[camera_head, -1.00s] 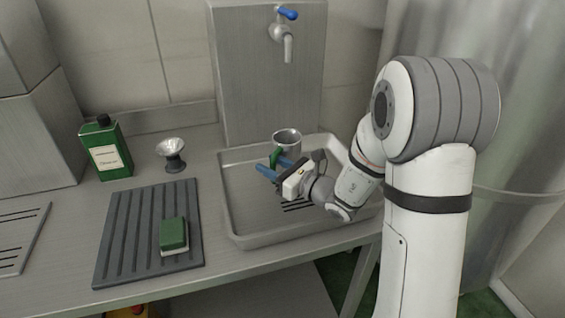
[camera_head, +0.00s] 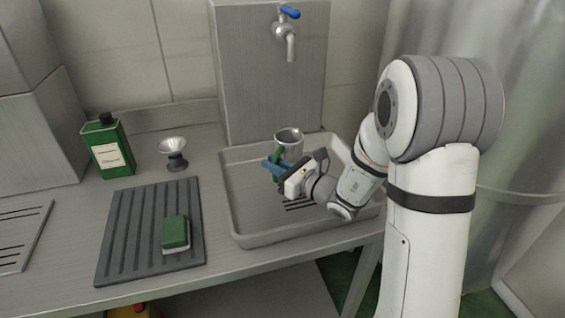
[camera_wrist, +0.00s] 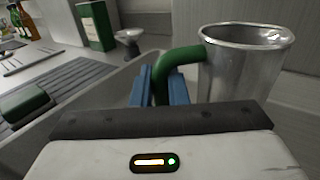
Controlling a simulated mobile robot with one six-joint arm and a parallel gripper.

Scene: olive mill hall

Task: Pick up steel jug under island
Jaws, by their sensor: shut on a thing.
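The steel jug (camera_head: 289,140) is a metal cup with a green handle, and it stands upright in the shallow steel sink tray below the tap. In the wrist view the jug (camera_wrist: 243,65) is at the upper right, its open rim facing up. My gripper (camera_head: 276,166) is at the handle side of the jug. Its two blue fingers are shut on the green handle (camera_wrist: 176,60), one finger on each side. The jug's base is hidden behind my gripper, so I cannot tell whether it touches the tray.
The sink tray (camera_head: 240,231) has a raised rim. A blue-handled tap (camera_head: 289,35) is on the panel above. Left of the tray are a ribbed grey mat (camera_head: 127,235), a green sponge (camera_head: 175,232), a small metal funnel-like cup (camera_head: 173,148) and a green bottle (camera_head: 108,148).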

